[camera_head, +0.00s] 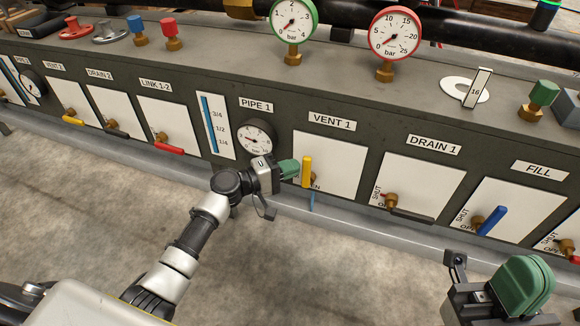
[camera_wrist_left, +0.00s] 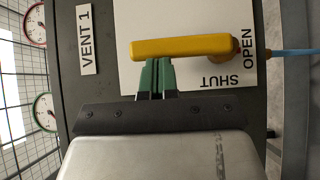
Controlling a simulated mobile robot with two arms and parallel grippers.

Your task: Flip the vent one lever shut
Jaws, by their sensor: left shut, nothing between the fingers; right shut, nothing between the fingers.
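The vent one lever (camera_head: 307,172) is a yellow handle on a white plate under the VENT 1 label (camera_head: 332,122). It stands upright in the head view. In the left wrist view the yellow lever (camera_wrist_left: 180,47) lies across the picture, with SHUT and OPEN printed near its right end. My left gripper (camera_head: 290,168) is shut and empty, its green fingertips (camera_wrist_left: 156,72) at the lever's left side in the head view. I cannot tell whether they touch it. My right gripper (camera_head: 524,286) is shut and empty at the lower right, away from the panel.
The PIPE 1 gauge (camera_head: 255,138) is left of the vent plate. The dark DRAIN 1 lever (camera_head: 411,216) and blue FILL lever (camera_head: 492,220) are to the right. A blue tube (camera_head: 312,201) hangs below the vent lever. The floor (camera_head: 330,270) in front is clear.

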